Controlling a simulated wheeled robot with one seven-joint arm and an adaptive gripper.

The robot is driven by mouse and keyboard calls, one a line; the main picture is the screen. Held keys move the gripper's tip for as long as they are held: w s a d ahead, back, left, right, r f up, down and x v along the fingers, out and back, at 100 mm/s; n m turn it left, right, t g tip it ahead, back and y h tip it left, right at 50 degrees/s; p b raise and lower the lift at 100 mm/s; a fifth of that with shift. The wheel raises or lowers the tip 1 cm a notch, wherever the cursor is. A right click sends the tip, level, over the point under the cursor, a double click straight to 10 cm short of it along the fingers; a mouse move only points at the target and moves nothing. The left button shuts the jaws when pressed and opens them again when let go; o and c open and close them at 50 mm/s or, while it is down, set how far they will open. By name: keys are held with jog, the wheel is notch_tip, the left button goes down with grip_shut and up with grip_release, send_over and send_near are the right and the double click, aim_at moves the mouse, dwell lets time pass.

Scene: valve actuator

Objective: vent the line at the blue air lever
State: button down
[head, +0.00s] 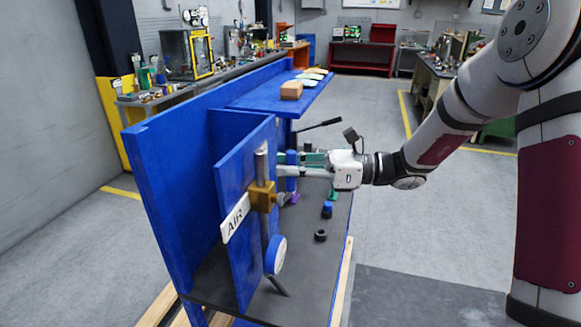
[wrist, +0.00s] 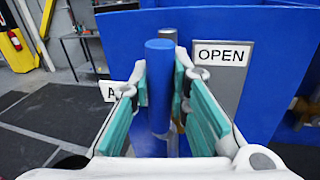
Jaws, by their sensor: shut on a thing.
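The blue air lever (wrist: 159,82) stands upright between my gripper's two teal-padded fingers in the wrist view. My gripper (wrist: 161,92) is shut on its upper part, and the lever's top sticks up between the fingertips. In the head view the lever (head: 292,172) shows as a short blue handle at my gripper (head: 287,162), beside the brass valve body (head: 262,196) on the pipe. The white AIR sign (head: 235,218) is on the blue panel to the left of the valve. The lever's lower end is partly hidden.
An OPEN plate (wrist: 221,54) is right of the lever. A blue-rimmed gauge (head: 276,255) sits below the valve. Small parts, including a dark ring (head: 320,235), lie on the dark bench top (head: 312,270). A blue shelf (head: 270,95) holds a wooden block. A black rod (head: 318,124) sticks out behind my gripper.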

jog(key=w+d+f+m+t+y, duration=0.1)
jog(key=w+d+f+m+t, duration=0.2)
jog(key=m, duration=1.6)
jog(key=shift+w+f+m+t+y+b, duration=0.4)
jog(key=shift+w+f+t, duration=0.8)
jog(key=shift+w+f, duration=1.05)
jog(key=shift+s+f, duration=0.25)
jog(key=shift+f, duration=0.1)
jog(key=c, duration=1.5)
grip_release()
jog(key=v, duration=1.2)
